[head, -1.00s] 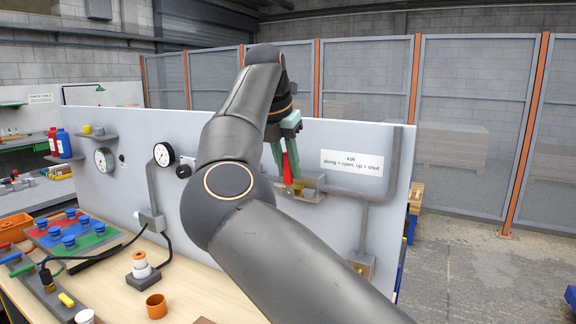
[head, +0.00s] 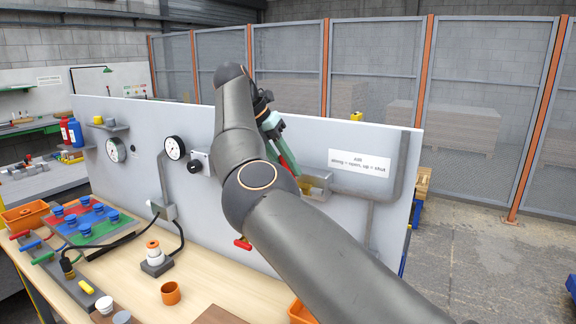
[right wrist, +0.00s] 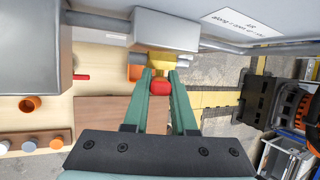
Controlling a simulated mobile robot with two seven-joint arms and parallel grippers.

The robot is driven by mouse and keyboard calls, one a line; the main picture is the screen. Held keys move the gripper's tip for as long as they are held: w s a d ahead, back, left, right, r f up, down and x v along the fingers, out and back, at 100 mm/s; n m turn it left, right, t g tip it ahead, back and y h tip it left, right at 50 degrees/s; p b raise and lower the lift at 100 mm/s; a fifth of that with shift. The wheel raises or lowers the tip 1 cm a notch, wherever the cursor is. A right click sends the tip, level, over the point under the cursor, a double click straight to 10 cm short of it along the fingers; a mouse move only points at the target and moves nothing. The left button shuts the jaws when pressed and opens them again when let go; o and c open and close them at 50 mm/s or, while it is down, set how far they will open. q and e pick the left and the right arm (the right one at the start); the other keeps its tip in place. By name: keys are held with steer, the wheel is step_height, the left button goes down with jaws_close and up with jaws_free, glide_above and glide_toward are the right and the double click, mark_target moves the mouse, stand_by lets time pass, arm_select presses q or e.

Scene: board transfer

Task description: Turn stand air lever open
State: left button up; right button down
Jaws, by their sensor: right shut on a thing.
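The air lever (head: 288,164) is red and sits on a brass valve (right wrist: 162,61) in the grey pipe (head: 350,188) on the upright panel. In the head view it leans up to the left, between upright and in line with the pipe. My right gripper (head: 281,152) is shut on the lever. In the right wrist view its green fingers (right wrist: 160,78) stand either side of the lever's round red end (right wrist: 160,88). My forearm hides part of the valve area in the head view. My left gripper is not in view.
The white label (head: 359,162) reads "AIR along = open, up = shut". Gauges (head: 174,148) are on the panel (head: 130,120) to the left. An orange cup (head: 171,293) and a plug-like fixture (head: 154,257) stand on the bench. Open floor lies right of the panel.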

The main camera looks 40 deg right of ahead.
steer(key=c, duration=0.7)
jaws_free()
steer(key=shift+r, duration=0.1)
